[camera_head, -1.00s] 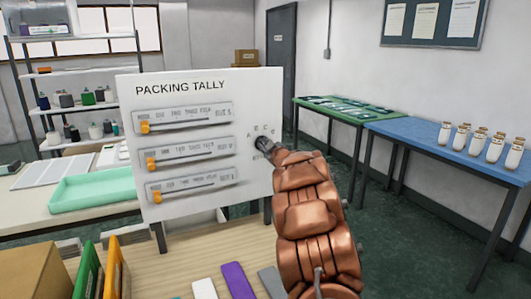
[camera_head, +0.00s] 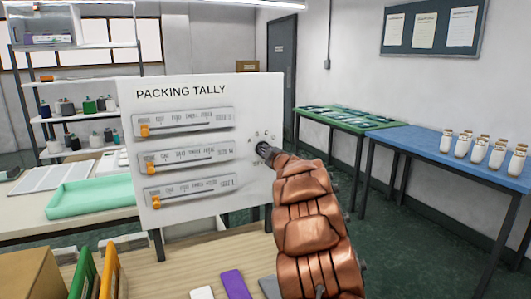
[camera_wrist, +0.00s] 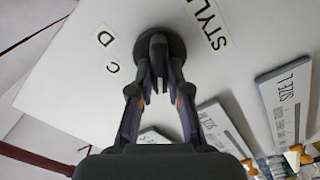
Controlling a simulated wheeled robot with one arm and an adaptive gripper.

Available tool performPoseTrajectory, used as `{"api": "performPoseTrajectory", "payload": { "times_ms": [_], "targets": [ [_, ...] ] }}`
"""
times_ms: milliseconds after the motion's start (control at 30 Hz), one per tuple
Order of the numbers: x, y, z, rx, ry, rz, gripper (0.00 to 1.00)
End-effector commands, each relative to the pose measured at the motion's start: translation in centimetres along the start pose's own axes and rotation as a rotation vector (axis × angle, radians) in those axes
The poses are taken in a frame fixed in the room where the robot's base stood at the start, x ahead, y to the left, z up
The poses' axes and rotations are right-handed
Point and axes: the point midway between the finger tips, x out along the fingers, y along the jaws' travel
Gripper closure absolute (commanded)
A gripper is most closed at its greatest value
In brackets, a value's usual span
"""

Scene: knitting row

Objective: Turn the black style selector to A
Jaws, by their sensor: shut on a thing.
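The black style selector (camera_wrist: 158,38) is a round knob with a raised bar, on the white "PACKING TALLY" board (camera_head: 262,90). In the head view, the selector (camera_head: 262,149) is small and dark at the board's right side, partly covered by my gripper. My gripper (camera_wrist: 158,88) is shut on the selector's bar, with one finger on each side. In the wrist view, letters C (camera_wrist: 111,68) and D (camera_wrist: 105,39) show left of the knob, and part of the STYLE label (camera_wrist: 211,22) shows at upper right. A and B are not visible there. I cannot tell which letter the selector points to.
Several sliders with orange knobs (camera_head: 148,168) lie left of the selector on the board. Below are a wooden table (camera_head: 180,272), a purple item (camera_head: 235,284) and upright green and orange folders (camera_head: 112,270). A blue table (camera_head: 430,147) with several white jars stands right.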

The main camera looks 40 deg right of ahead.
Motion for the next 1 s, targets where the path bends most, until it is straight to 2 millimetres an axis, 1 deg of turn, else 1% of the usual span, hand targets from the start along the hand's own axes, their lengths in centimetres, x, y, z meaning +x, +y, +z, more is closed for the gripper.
{"api": "performPoseTrajectory", "payload": {
  "times_ms": [33,67,300,667,767,900,1000],
  "targets": [
    [0.0,0.0,-0.1,-0.002,0.001,0.000,1.00],
    [0.0,0.0,-0.1,-0.002,0.001,0.000,0.82],
    [0.0,0.0,0.0,0.000,0.000,0.000,0.58],
    [-0.2,0.0,0.0,0.000,0.000,0.000,0.58],
    [-0.8,0.1,0.0,-0.001,-0.001,0.001,0.58],
    [-2.2,0.0,0.2,0.003,-0.005,-0.001,0.58],
    [-3.4,0.1,0.0,0.001,0.000,0.001,0.58]
  ]
}}
